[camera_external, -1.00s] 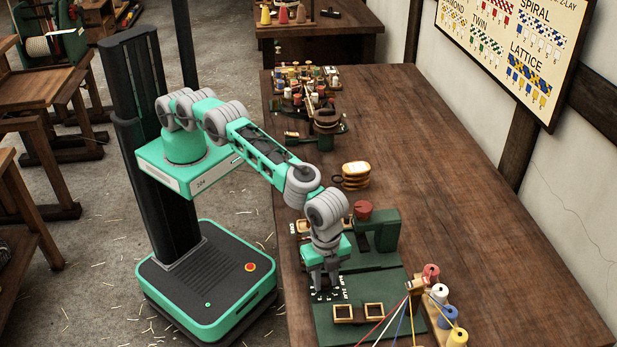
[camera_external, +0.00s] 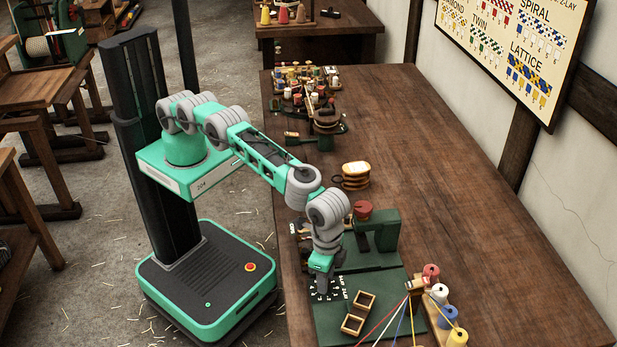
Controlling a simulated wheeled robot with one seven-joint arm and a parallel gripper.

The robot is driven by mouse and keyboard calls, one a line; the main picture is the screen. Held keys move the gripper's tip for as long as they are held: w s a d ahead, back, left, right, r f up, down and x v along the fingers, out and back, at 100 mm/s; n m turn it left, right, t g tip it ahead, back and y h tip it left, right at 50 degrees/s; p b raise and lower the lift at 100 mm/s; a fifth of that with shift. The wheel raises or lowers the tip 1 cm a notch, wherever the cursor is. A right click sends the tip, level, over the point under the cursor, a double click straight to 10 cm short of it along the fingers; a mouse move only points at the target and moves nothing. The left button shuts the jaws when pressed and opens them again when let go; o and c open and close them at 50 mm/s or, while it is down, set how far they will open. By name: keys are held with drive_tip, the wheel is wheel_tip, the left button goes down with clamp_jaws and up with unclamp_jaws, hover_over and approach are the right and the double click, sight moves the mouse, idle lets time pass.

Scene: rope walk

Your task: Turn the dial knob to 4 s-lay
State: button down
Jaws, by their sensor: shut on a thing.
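A green machine base plate (camera_external: 385,283) lies on the bench top, with white dial markings (camera_external: 341,287) near its left edge. My gripper (camera_external: 322,287) points down over the dial, beside those markings. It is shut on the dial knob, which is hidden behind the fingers. I cannot read which mark the knob points to. Two small wooden frames, one upper (camera_external: 364,299) and one lower (camera_external: 352,325), sit on the plate to the right of the dial.
A green arm with a red knob (camera_external: 363,209) rises behind the plate. Spools (camera_external: 440,293) on a wooden rack stand at right, with coloured strands running down-left. A stack of wooden rings (camera_external: 355,175) is farther back. The right of the bench (camera_external: 470,200) is clear.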

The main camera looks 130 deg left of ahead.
idle(0.4)
drive_tip(key=c, duration=1.1)
unclamp_jaws()
wheel_tip(320, 180, up, 8)
drive_tip(key=p, duration=0.2)
drive_tip(key=shift+p, duration=0.4)
drive_tip(key=shift+f, duration=0.1)
